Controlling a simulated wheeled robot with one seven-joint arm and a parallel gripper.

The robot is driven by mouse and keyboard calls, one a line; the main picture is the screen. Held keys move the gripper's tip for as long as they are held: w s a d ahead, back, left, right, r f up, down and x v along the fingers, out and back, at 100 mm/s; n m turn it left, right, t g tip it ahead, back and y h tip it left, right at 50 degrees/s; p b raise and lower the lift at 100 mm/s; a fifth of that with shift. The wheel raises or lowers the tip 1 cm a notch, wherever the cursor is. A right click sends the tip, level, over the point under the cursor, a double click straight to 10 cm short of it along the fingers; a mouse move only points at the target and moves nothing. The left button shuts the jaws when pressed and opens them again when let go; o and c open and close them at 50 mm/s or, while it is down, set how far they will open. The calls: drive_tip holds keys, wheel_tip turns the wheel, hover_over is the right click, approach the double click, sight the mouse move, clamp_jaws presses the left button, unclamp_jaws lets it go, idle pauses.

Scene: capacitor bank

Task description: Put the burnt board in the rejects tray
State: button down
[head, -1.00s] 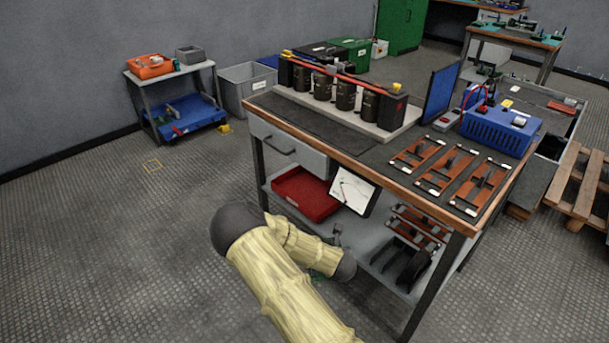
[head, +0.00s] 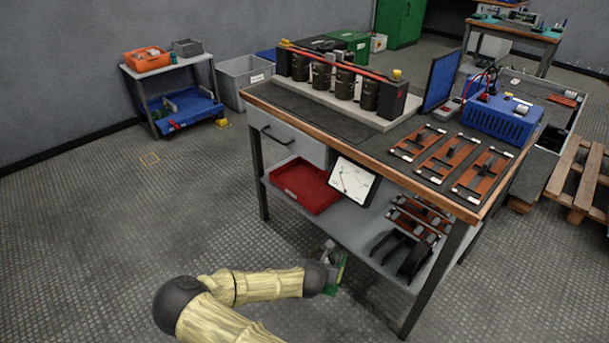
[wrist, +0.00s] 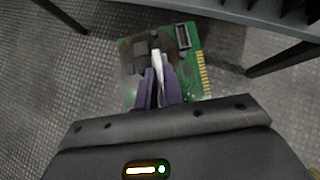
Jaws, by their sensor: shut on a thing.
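The burnt board (wrist: 188,62) is a green circuit board with a dark scorched patch and gold edge contacts. My gripper (wrist: 158,72) is shut on it in the wrist view. In the head view my gripper (head: 328,256) and the board (head: 339,272) are low in front of the bench's lower shelf, apart from it; the wrist partly hides the board. A red tray (head: 306,187), which may be the rejects tray, sits on the lower shelf at its left end, up and left of the board. It looks empty.
The workbench (head: 262,96) carries capacitors, copper-coloured bars and a blue power unit (head: 500,118). A tilted meter panel (head: 353,182) stands beside the red tray. Black racks (head: 402,256) fill the shelf's right part. A bench leg (head: 430,285) stands to the right.

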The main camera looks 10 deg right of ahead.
drive_tip(key=shift+s+d+f+m+g+h+b, duration=0.1)
drive_tip(key=shift+s+f+m+g+h+b, duration=0.15)
drive_tip(key=shift+m, duration=0.2)
drive_tip(key=shift+f+m+g+h+b, duration=0.15)
drive_tip(key=shift+m+h, duration=0.2)
drive_tip(key=shift+m, duration=0.1)
drive_tip(key=shift+w+d+m+g+h+b, duration=0.1)
drive_tip(key=shift+m+g+h+b, duration=0.35)
drive_tip(key=shift+m, duration=0.35)
drive_tip(key=shift+w+d+r+m+g+h, duration=0.25)
drive_tip(key=shift+r+m+h, duration=0.15)
drive_tip(key=shift+m, duration=0.3)
drive_tip(key=shift+w+a+r+m+b, duration=0.2)
drive_tip(key=shift+r+m+b, duration=0.15)
drive_tip(key=shift+b, duration=0.1)
drive_tip(key=shift+w+r+g, duration=0.1)
drive_tip(key=shift+g, duration=0.2)
